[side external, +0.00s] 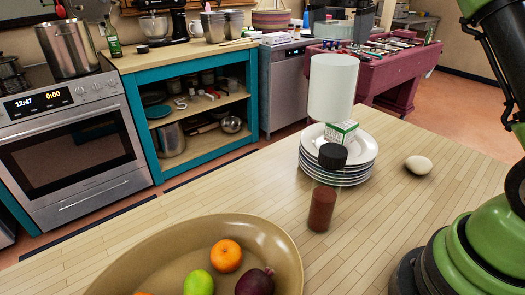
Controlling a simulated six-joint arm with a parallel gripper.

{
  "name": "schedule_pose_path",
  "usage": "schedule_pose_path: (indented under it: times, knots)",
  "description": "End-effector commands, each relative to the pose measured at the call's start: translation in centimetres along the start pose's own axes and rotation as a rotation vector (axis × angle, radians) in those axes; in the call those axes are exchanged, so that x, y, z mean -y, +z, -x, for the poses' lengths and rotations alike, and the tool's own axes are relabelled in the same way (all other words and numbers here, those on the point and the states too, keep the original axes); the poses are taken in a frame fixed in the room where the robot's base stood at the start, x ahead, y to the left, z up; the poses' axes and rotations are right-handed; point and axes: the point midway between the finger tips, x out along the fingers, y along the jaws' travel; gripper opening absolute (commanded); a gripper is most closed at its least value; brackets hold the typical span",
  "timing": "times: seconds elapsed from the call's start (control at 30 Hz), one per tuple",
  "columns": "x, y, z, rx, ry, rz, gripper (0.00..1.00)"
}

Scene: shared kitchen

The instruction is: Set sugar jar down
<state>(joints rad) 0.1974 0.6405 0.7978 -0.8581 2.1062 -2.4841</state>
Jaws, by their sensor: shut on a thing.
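No thing in view is clearly marked as the sugar jar. A small jar with a black lid (332,156) and reddish-brown contents (321,208) stands on the wooden table, in front of a stack of plates. A tall plain white cylinder (333,87) shows behind and above the plates; its lower end is hidden, and I cannot tell what it is. My gripper is outside the side external view; only parts of my green arm show at the right edge. What it holds cannot be seen.
The stack of white plates (313,174) carries a small green and white box (341,132). A pale, stone-like round object (418,165) lies to its right. A large tan bowl (270,237) with fruit fills the front left. The table (385,225) between plates and my base is clear.

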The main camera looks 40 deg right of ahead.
Motion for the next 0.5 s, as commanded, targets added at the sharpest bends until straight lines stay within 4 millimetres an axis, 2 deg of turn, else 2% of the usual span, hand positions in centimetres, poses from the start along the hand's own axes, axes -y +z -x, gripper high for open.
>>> schedule_pose_path:
  times: [0.03, 0.2, 0.5]
  knots:
    - [-1.1, -1.8, 0.1, 0.001, 0.016, 0.076, 0.2]
    - [-3.1, -6.2, 0.3, 0.002, 0.047, 0.268, 0.2]
    - [-4.5, -11.7, 0.3, -0.002, 0.086, 0.486, 0.2]
